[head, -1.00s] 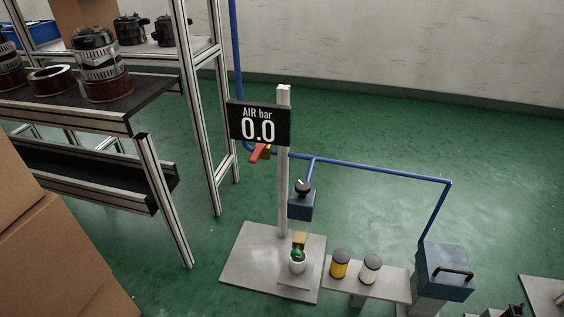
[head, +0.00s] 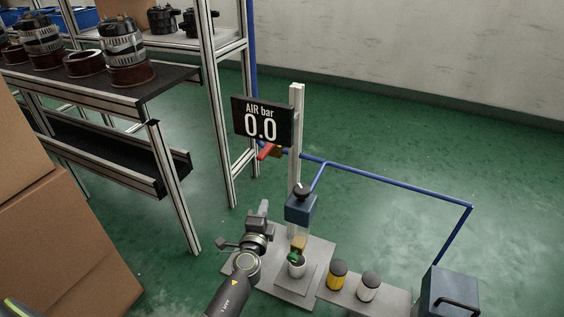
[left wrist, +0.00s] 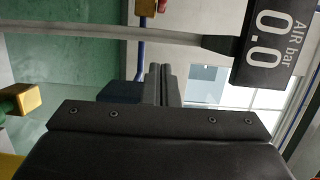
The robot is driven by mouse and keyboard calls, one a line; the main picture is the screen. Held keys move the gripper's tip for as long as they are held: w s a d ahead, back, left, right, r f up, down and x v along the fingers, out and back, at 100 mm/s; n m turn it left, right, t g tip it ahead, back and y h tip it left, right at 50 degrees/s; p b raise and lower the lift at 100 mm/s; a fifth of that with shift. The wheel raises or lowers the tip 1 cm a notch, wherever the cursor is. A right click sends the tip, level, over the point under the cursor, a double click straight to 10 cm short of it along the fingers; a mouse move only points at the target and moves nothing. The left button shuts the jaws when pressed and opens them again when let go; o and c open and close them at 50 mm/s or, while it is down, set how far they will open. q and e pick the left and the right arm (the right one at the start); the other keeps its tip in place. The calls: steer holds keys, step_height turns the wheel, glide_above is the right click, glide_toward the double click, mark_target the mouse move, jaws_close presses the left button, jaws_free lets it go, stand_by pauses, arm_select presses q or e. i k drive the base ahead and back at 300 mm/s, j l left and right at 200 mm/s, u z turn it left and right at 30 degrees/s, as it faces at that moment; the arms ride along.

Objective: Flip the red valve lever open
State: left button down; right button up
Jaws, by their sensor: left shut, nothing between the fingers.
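The red valve lever (head: 267,151) sits on the blue air pipe, just below the AIR bar display (head: 262,122), which reads 0.0. The display partly hides the valve's brass body. In the left wrist view, a small part of the red lever (left wrist: 162,6) shows at the top edge, and the display (left wrist: 268,42) is at upper right. My left gripper (head: 264,204) is below the lever in the head view, apart from it. Its fingers (left wrist: 160,84) are shut together and empty in the left wrist view. My right gripper is not in view.
A post (head: 296,150) carries the display beside a blue regulator (head: 301,208) with a cup below. Yellow and white canisters (head: 337,274) stand at lower right. A shelf (head: 150,100) with alternators and cardboard boxes (head: 60,240) are at left. Open green floor lies right of the post.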

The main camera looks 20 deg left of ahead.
mark_target(262, 155)
steer(key=i+j, duration=0.7)
steer(key=j, duration=0.2)
steer(key=i+l+z, duration=0.05)
